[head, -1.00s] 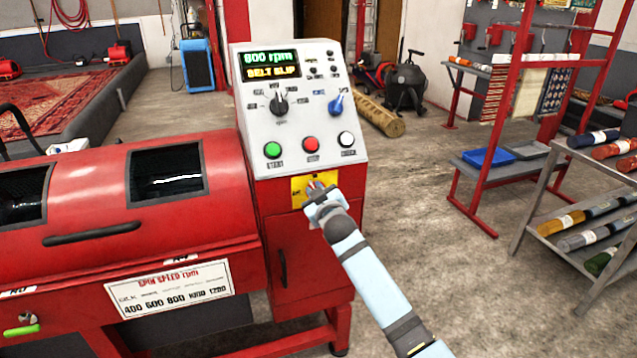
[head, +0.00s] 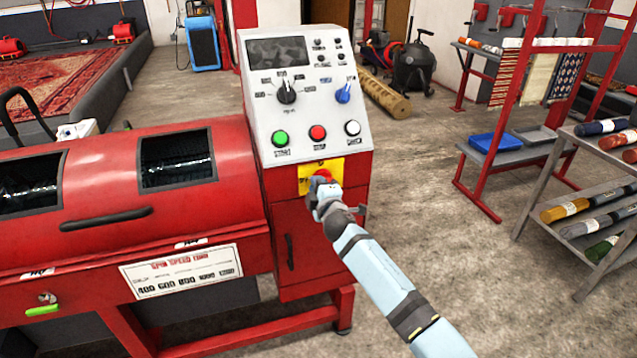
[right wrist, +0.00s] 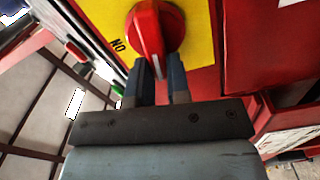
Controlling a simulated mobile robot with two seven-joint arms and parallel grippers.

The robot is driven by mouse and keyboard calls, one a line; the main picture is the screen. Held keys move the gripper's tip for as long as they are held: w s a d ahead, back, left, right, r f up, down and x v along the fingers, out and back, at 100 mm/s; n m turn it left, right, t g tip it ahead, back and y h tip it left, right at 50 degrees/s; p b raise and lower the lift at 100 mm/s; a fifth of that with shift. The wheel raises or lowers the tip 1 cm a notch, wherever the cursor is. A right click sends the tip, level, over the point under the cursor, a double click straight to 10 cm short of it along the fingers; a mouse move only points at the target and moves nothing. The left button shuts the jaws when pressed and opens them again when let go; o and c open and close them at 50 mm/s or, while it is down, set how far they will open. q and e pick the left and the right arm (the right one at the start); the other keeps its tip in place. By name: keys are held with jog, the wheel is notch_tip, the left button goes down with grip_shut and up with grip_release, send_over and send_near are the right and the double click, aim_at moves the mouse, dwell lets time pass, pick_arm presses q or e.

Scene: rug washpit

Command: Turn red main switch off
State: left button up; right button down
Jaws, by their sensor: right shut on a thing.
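The red main switch (right wrist: 154,40) is a round rotary knob with a raised grip bar on a yellow plate (right wrist: 205,25). In the right wrist view my right gripper (right wrist: 161,72) has its two fingers on either side of the lower end of the bar, shut on it. In the head view the right gripper (head: 324,188) is at the yellow plate below the push buttons and hides part of the switch. The display (head: 277,51) on the control panel is dark. My left gripper is not in view.
The grey control panel (head: 262,125) carries black and blue knobs and green, red and white buttons. A red spinner drum (head: 100,180) stands left of it. A metal rack (head: 560,170) with rolls stands at right. The floor between is clear.

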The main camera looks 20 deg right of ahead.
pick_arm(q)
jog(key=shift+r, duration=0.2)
pick_arm(e)
jog(key=shift+f+n, duration=0.25)
jog(key=shift+n, duration=0.75)
jog(key=c, duration=1.1)
grip_release()
pick_arm(q)
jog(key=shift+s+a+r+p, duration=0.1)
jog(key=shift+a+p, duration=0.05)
jog(key=shift+p, duration=0.9)
pick_arm(e)
jog(key=s, duration=1.3)
jog(key=shift+s+d, duration=0.2)
jog(key=shift+s, duration=0.2)
jog(key=shift+s+f, duration=0.1)
